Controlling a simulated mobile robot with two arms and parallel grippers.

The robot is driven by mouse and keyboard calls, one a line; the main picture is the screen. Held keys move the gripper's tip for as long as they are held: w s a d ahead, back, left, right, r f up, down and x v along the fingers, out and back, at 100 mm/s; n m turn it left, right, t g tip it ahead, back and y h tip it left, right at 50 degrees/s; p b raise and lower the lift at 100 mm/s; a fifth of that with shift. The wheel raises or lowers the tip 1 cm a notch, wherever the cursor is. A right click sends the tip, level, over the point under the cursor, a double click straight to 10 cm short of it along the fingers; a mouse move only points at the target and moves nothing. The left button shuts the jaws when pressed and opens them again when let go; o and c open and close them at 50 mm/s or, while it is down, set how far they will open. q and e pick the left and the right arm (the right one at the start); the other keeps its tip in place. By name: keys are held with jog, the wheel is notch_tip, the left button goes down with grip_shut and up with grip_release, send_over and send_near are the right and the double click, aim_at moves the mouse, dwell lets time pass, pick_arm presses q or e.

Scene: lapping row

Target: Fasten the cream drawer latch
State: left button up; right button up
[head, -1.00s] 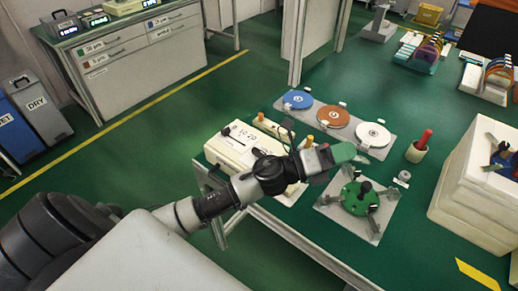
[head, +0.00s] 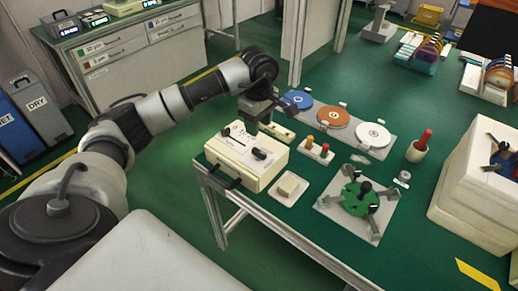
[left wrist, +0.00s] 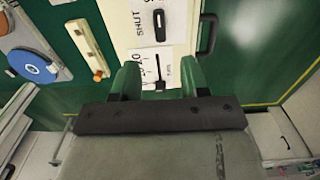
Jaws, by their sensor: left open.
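The cream drawer unit (head: 235,168) stands at the left end of the green table, with a dark handle (head: 222,179) on its front. Its black latch knob (head: 261,153) sits on the top; in the left wrist view the knob (left wrist: 159,20) lies in a slot beside the word SHUT. A second slot with a number scale (left wrist: 150,68) lies nearer the fingers. My left gripper (left wrist: 160,76) is open and empty, its green fingers either side of that scale. In the head view it hangs over the unit's back edge; its fingertips are hard to see there. My right gripper is not in view.
Red and orange pegs (head: 316,148) stand in a holder right of the unit. A white tray (head: 297,199) with a cream block sits in front. Coloured discs (head: 334,116) lie behind, and a green fixture (head: 358,200) stands to the right.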

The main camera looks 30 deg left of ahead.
aim_at(259, 151)
pick_arm(q)
notch_tip(259, 151, down, 10)
jog(key=shift+d+f+p, duration=0.1)
jog(key=shift+f+p, duration=0.05)
jog(key=shift+p, duration=0.55)
grip_shut()
